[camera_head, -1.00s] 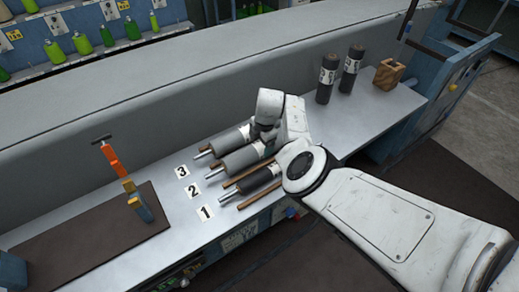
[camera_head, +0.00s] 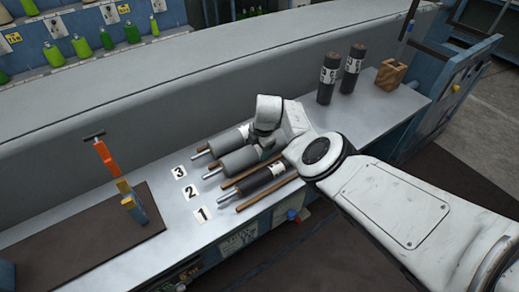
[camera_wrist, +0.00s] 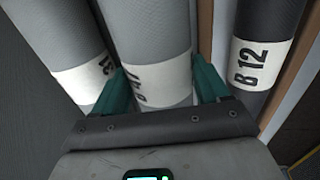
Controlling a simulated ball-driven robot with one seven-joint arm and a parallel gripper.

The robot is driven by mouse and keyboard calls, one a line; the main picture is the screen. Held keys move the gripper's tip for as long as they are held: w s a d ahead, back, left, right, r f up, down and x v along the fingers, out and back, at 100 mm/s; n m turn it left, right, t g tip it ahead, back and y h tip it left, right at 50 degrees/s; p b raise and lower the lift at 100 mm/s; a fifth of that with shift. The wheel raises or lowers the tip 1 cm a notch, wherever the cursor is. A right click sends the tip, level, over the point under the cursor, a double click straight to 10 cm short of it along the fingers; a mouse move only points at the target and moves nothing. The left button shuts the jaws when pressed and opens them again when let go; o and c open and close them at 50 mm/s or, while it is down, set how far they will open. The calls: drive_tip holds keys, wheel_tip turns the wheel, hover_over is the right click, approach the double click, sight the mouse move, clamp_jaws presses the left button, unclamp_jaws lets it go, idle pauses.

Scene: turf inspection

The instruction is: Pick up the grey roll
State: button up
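Two grey rolls lie side by side on the metal bench in the head view: the far one (camera_head: 231,138) by number 3 and the middle one (camera_head: 238,161) by number 2. In the wrist view, the middle grey roll (camera_wrist: 155,35) has a white label band, partly covered. My gripper (camera_wrist: 163,88) has its teal fingers apart, one on each side of this roll; I cannot tell whether they touch it. The other grey roll (camera_wrist: 55,35) is to the left. In the head view my arm hides the gripper and the rolls' right ends.
A dark roll (camera_head: 262,180) marked B 12 lies by number 1, and also shows in the wrist view (camera_wrist: 265,25). Wooden strips (camera_head: 266,195) run beside the rolls. Two dark rolls (camera_head: 327,80) (camera_head: 351,72) stand upright near a wooden block (camera_head: 391,74).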

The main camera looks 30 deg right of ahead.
drive_tip(key=c, duration=1.2)
clamp_jaws()
drive_tip(key=shift+r, duration=0.15)
wheel_tip(320, 180, up, 3)
drive_tip(key=p, duration=0.3)
drive_tip(key=shift+r, duration=0.2)
drive_tip(key=shift+s, duration=0.2)
drive_tip(key=shift+s+r, duration=0.4)
drive_tip(key=shift+r, duration=0.15)
drive_tip(key=s+a+r, duration=0.2)
drive_tip(key=s+r, duration=0.6)
drive_tip(key=s, duration=0.4)
drive_tip(key=shift+s+a, duration=0.2)
